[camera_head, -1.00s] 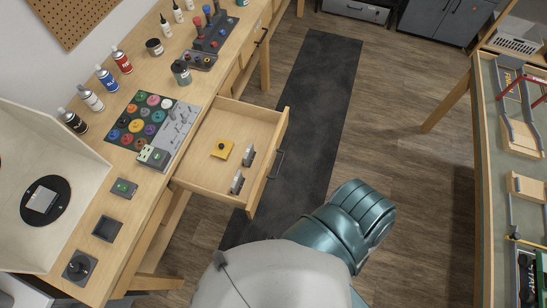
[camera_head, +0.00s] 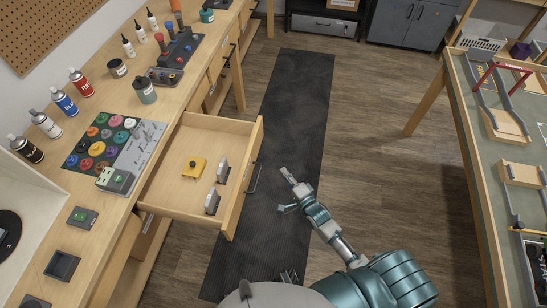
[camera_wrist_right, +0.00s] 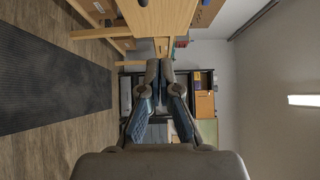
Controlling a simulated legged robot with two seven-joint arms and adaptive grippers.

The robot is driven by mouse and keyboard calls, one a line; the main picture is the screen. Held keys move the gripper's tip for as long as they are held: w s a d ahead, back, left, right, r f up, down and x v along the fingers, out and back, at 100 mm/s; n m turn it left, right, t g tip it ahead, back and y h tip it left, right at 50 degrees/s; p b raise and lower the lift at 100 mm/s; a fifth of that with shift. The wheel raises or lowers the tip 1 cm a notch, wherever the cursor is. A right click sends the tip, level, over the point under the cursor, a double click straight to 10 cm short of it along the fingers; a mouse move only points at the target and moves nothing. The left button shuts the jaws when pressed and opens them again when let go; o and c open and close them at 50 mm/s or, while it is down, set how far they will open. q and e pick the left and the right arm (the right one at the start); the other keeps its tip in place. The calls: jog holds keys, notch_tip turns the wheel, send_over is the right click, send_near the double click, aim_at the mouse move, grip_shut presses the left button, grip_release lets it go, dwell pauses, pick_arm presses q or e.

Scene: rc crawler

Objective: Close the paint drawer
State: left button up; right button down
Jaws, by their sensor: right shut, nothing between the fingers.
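The paint drawer (camera_head: 180,205) is pulled out from the wooden workbench, its front panel (camera_head: 243,180) standing out over the floor. A dark bar handle (camera_head: 254,178) is on that front. Inside lie a yellow block (camera_head: 194,167) and two grey pieces (camera_head: 222,170). My right gripper (camera_head: 286,172) is to the right of the handle, apart from it, over the dark mat. In the right wrist view my right gripper's fingers (camera_wrist_right: 160,68) are together with nothing between them. I cannot make out my left gripper.
The bench top (camera_head: 135,205) holds a palette of paint pots (camera_head: 97,142), spray cans (camera_head: 82,83) and bottles. A second table (camera_head: 465,120) with track parts stands at the right. The dark floor mat (camera_head: 291,120) between them is clear.

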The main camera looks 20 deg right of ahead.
send_near(256, 148)
jog(key=w, duration=0.5)
jog(key=shift+w+a+f+b, duration=0.2)
jog(key=shift+w+f+b, duration=0.05)
jog(key=shift+w+b, duration=0.25)
pick_arm(q)
jog(key=shift+w+a+r, duration=0.1)
jog(key=shift+w+r, duration=0.75)
jog(key=shift+w, duration=0.05)
pick_arm(e)
jog(key=shift+a, duration=0.45)
pick_arm(q)
jog(key=shift+w+a, duration=0.1)
pick_arm(e)
jog(key=shift+w+d, duration=0.1)
